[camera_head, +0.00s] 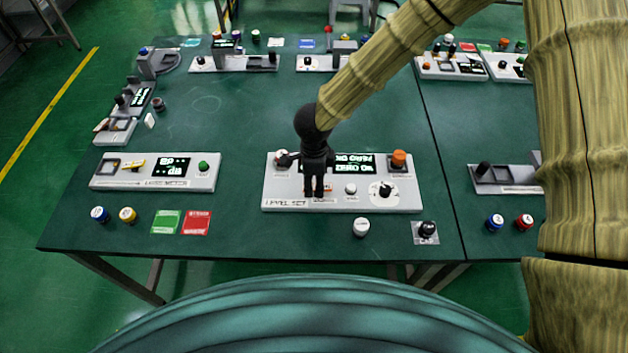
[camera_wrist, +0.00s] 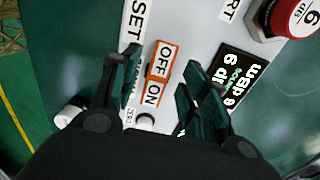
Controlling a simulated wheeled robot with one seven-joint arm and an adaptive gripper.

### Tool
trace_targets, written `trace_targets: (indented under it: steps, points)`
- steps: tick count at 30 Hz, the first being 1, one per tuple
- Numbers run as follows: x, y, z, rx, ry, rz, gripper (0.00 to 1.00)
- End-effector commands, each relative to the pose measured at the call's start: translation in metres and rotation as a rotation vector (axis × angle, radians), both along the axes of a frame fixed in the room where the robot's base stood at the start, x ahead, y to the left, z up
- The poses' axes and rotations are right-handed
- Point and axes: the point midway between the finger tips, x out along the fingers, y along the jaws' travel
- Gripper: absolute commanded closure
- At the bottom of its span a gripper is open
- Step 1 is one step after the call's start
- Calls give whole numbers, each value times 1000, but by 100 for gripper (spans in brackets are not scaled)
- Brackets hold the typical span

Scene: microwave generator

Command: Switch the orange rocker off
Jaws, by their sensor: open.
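The orange rocker (camera_wrist: 157,74) shows in the wrist view as a narrow orange-framed switch with white OFF and ON faces, OFF towards the top of the picture. I cannot tell which half is pressed in. It sits on the grey LEVEL SET panel (camera_head: 280,193) at the table's near middle. In the head view a sliver of orange (camera_head: 327,188) shows beside my fingers, the rest hidden. My gripper (camera_head: 315,192) points down over it. In the wrist view my gripper (camera_wrist: 159,70) is open and empty, one finger on each side of the rocker; contact is unclear.
The same panel holds an orange knob (camera_head: 399,158), a black knob (camera_head: 384,189), a lit display (camera_head: 362,162) and a small white button (camera_head: 351,188). A loose white knob (camera_head: 361,227) stands in front. The LEVEL METER panel (camera_head: 110,182) is to the left, with bare table between.

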Motion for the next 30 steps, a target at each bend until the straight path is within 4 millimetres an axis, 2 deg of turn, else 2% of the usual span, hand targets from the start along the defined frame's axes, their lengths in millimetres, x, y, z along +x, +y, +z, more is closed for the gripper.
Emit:
trace_targets:
  steps: [11, 18, 19, 30]
  points:
    - [0, 0, -5, 1, 0, 1, 55]
    - [0, 0, -5, 1, 0, 1, 97]
    - [0, 0, -5, 1, 0, 1, 100]
    - [-1, 4, -3, -96, 2, 2, 100]
